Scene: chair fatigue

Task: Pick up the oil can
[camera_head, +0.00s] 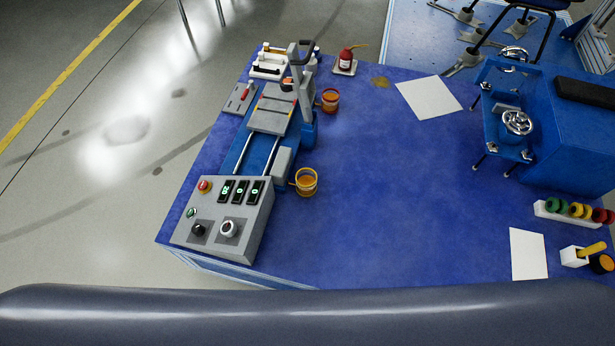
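The oil can (346,58) is a small red can with a white label and a thin yellow spout pointing right. It stands upright on a small light square tray (337,71) near the back edge of the blue table. Neither of my grippers shows in the head view. A dark rounded bar crosses the bottom of the picture, and I cannot tell which part it is.
A grey machine with a control box (223,218) runs along the table's left side, with an upright handle (302,54) left of the can. Orange cups (330,100) and (306,182) stand beside it. A blue machine (565,125) stands right. The table's middle (400,190) is clear.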

